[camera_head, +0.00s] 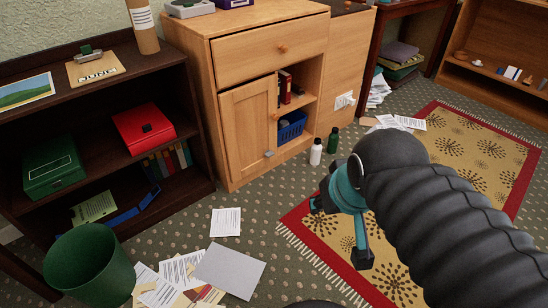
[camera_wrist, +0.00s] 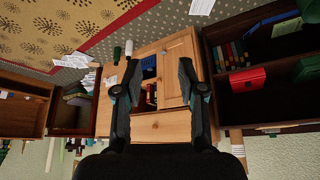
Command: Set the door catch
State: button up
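The wooden cabinet (camera_head: 262,48) has a panelled door (camera_head: 249,125) at its lower left, which looks shut or nearly so. A small grey piece, probably the door catch (camera_head: 269,153), sits low near the door's right edge, below a round knob (camera_head: 276,116).
Beside the door, an open shelf holds books and a blue basket (camera_head: 291,128). White (camera_head: 316,152) and green (camera_head: 333,140) bottles stand on the floor before it. Papers (camera_head: 226,222) and a green bin (camera_head: 90,268) lie front left. A dark bookcase (camera_head: 100,98) stands left.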

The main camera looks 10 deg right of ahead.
aim_at(269, 153)
jog(key=k, duration=0.55)
jog(key=u, duration=0.35)
jog(key=i, duration=1.55)
jog(key=z, duration=0.55)
